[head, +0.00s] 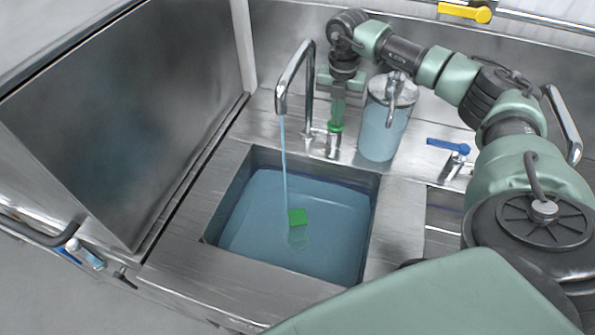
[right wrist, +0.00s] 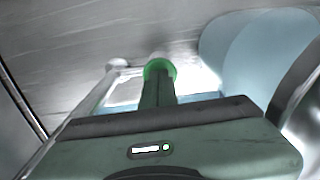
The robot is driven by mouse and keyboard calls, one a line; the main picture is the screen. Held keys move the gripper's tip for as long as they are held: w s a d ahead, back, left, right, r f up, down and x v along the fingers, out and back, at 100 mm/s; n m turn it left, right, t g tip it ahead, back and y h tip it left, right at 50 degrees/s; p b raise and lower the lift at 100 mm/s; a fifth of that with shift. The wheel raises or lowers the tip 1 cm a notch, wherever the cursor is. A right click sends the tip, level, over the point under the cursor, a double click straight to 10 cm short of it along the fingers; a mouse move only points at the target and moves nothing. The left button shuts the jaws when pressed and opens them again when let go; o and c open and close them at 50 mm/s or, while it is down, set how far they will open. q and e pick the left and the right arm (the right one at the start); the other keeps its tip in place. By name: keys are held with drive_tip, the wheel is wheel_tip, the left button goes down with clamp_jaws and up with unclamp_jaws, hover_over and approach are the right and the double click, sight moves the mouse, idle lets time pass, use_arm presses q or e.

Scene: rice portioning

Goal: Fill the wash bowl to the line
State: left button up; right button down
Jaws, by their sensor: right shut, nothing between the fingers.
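The wash bowl is a square sunken steel basin (head: 265,158) in the counter, holding bluish water (head: 258,225). A chrome faucet (head: 292,75) stands behind it, and a thin stream of water (head: 284,140) falls from its spout into the bowl. A dark bluish band (head: 335,181) shows on the back wall above the water; I cannot tell if it is the fill line. My right gripper (head: 336,122) points down behind the bowl, shut and empty, with its tips at a green round part (head: 335,128) by the faucet base. This green part also shows in the right wrist view (right wrist: 160,68). My left gripper is out of view.
A blue lever valve (head: 447,146) is farther right, a yellow handle (head: 465,13) at the back. A tall steel panel (head: 125,110) stands left.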

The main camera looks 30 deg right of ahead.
drive_tip(key=shift+r+p, duration=0.25)
drive_tip(key=shift+p, duration=0.1)
idle(3.1)
wheel_tip(320, 180, up, 5)
drive_tip(key=p, duration=0.4)
drive_tip(key=shift+r, duration=0.15)
drive_tip(key=shift+f, duration=0.2)
idle(0.5)
